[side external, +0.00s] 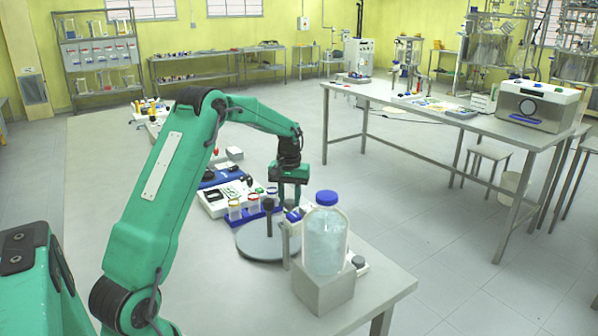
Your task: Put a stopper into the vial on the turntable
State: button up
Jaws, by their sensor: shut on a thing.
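My gripper (291,199) points straight down above the right side of the grey round turntable (256,246). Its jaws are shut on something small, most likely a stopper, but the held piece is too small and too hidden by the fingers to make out. A dark knobbed post (268,220) stands on the turntable, left of my gripper. A white and blue piece (294,214) shows just below the fingers; I cannot tell whether it is part of the vial. The vial itself is not clearly visible, and the large bottle covers part of the turntable's right side.
A large clear bottle with a blue cap (325,241) stands on a grey block (323,289), close in front of my gripper. Other instruments line the bench behind.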

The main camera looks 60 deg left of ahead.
jog(key=o, duration=1.3)
jog(key=shift+r, duration=3.45)
jog(key=shift+d+r, duration=0.1)
